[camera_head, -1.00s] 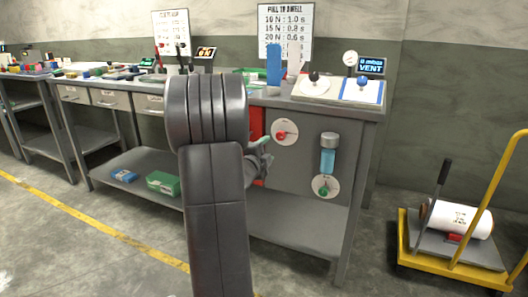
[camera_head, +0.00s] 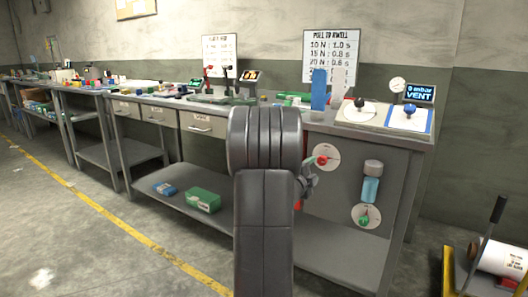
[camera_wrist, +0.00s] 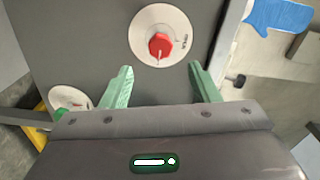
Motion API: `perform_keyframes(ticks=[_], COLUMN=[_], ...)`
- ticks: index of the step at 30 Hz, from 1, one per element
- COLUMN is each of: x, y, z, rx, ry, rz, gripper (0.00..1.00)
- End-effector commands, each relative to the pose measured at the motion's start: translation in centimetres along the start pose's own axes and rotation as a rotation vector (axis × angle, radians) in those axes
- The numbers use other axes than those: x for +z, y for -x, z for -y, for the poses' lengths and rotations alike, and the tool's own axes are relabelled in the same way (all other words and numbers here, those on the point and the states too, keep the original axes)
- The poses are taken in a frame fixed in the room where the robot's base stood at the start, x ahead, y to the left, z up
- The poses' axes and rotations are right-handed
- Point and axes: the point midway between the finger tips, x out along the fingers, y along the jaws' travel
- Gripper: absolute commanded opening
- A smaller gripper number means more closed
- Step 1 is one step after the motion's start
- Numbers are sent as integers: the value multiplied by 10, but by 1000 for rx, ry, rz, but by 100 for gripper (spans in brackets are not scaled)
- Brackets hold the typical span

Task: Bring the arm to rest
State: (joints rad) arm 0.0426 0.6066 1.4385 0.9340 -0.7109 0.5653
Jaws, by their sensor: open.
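My gripper (camera_wrist: 160,88) shows in the wrist view with its two green fingers spread apart and nothing between them. Beyond the fingertips is a red knob (camera_wrist: 160,46) on a round white dial, mounted on the bench's grey side panel. The knob and the fingers are apart. In the head view my dark arm stands folded in the middle, and my gripper (camera_head: 309,180) shows small at its right, partly hidden by the arm. The red knob (camera_head: 321,160) is just right of it there.
The workbench (camera_head: 400,139) carries a blue glove-like form (camera_head: 319,90), a gauge (camera_head: 397,85) and a display (camera_head: 419,93). Green (camera_head: 202,200) and blue (camera_head: 164,188) boxes lie on the lower shelf. A yellow cart (camera_head: 448,268) stands at right. Floor at left is clear.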

Motion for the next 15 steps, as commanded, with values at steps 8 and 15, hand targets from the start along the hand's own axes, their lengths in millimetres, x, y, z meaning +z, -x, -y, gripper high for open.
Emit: perform_keyframes(ticks=[8,15], x=[0,0], y=[-50,-76], z=[-1,0], rx=[-1,-1], ry=[-1,1], rz=[-2,0], gripper=[55,55])
